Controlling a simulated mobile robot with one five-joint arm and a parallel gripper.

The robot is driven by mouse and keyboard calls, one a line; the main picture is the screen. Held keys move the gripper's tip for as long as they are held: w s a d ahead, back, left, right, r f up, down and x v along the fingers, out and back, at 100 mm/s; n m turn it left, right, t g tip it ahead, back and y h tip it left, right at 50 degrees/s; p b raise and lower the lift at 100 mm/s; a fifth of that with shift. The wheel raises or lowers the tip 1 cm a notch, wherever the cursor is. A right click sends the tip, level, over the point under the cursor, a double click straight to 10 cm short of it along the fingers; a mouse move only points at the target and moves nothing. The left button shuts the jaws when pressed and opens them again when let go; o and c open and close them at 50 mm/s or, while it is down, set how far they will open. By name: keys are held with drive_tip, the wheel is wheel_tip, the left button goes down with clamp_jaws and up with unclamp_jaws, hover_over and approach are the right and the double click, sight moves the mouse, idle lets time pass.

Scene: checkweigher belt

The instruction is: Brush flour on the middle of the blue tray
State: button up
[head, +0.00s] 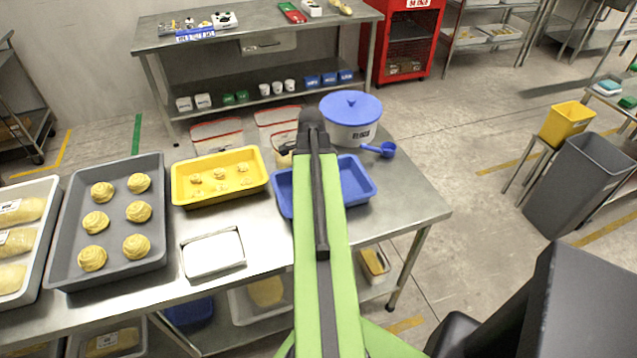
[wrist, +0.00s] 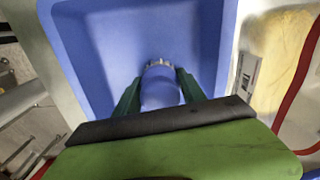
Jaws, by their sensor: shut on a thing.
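The blue tray (head: 358,187) lies on the steel table, its middle hidden behind my arm in the head view. In the wrist view the blue tray (wrist: 85,45) fills most of the upper picture, and its visible floor looks plain blue. My gripper (wrist: 159,88) is shut on a blue-handled brush (wrist: 160,90), with dark green fingers on both sides of it. The pale bristle end points into the tray. I cannot tell whether the bristles touch the floor. The gripper and brush are hidden in the head view.
A white tub with a blue lid (head: 351,104) and a blue scoop (head: 380,149) stand behind the tray. Red-edged bags (head: 217,134) lie behind too. To the left are a yellow tray (head: 218,197) of dough pieces, a white-topped metal box (head: 213,253) and a grey tray (head: 66,240) of buns.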

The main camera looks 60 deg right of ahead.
drive_tip(key=shift+w+a, duration=0.1)
drive_tip(key=shift+a, duration=0.05)
drive_tip(key=shift+f, duration=0.15)
drive_tip(key=shift+c, duration=0.5)
drive_tip(key=shift+s+d, duration=1)
drive_tip(key=shift+d, duration=0.3)
drive_tip(key=shift+s+d, duration=1)
drive_tip(key=shift+d, duration=0.3)
drive_tip(key=shift+s+a, duration=0.45)
drive_tip(key=shift+s, duration=0.1)
drive_tip(key=shift+w+a, duration=1.05)
drive_tip(key=shift+a, duration=0.25)
drive_tip(key=shift+w+a, duration=1)
drive_tip(key=shift+a, duration=0.3)
drive_tip(key=shift+s+d, duration=0.95)
drive_tip(key=shift+d, duration=0.3)
drive_tip(key=shift+s+d, duration=1.05)
drive_tip(key=shift+d, duration=0.3)
drive_tip(key=shift+s+a, duration=0.45)
drive_tip(key=shift+s, duration=0.2)
drive_tip(key=shift+w+a, duration=1.05)
drive_tip(key=shift+a, duration=0.25)
drive_tip(key=shift+w+a, duration=1)
drive_tip(key=shift+a, duration=0.25)
drive_tip(key=shift+f, duration=0.1)
drive_tip(key=shift+c, duration=0.7)
drive_tip(key=shift+s+d, duration=1.05)
drive_tip(key=shift+d, duration=0.25)
drive_tip(key=shift+s+d, duration=1)
drive_tip(key=shift+d, duration=0.3)
